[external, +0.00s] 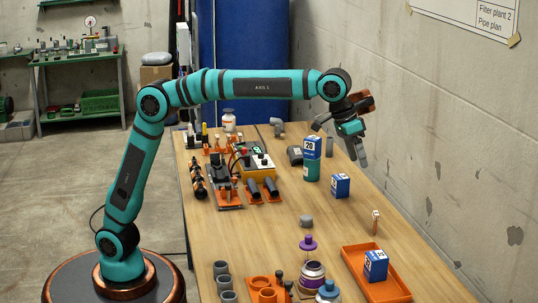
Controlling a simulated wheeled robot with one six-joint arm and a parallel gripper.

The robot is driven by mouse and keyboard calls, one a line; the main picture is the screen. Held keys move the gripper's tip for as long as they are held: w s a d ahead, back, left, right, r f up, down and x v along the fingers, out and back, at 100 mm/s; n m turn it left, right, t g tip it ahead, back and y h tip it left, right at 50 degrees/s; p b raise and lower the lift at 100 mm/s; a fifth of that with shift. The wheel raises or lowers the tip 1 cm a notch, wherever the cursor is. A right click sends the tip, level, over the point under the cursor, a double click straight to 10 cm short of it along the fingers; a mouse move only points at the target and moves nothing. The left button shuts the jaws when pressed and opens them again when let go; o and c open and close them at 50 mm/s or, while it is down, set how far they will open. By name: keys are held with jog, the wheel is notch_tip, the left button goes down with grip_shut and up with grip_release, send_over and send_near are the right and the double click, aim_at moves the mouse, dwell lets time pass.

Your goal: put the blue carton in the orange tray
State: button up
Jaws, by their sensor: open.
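A blue-and-white carton (376,266) sits inside the orange tray (402,291) at the front right of the table. A second blue-and-white carton (340,186) stands on the table behind the tray. A third blue-and-white carton (312,148), marked 20, appears to rest on top of a teal can (312,171). My gripper (339,146) is open at the right back of the table, above and beside the carton on the can. Nothing shows between its fingers, and it looks clear of the cartons.
A yellow device with attached parts (252,164) stands left of the can. A concrete wall runs along the table's right side.

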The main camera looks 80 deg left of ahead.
jog(key=s+a+r+t, duration=0.2)
jog(key=s+a+r, duration=0.3)
jog(key=a, duration=0.4)
jog(key=s+a+r+t, duration=0.25)
jog(key=s+a, duration=0.35)
jog(key=a, duration=0.3)
jog(key=s+a+r+t, duration=0.3)
jog(key=s+a, duration=0.3)
jog(key=a, duration=0.4)
jog(key=s+a+f+t, duration=0.2)
jog(key=s+a, duration=0.3)
jog(key=s, duration=0.3)
jog(key=s+a+f+t+y, duration=0.1)
jog(key=s+a+f+t, duration=0.1)
jog(key=s+a, duration=0.3)
jog(key=s+a+f+t+y, duration=0.1)
jog(key=s+a, duration=0.4)
jog(key=s, duration=0.7)
jog(key=shift+f+t, duration=0.75)
jog(key=shift+f, duration=0.15)
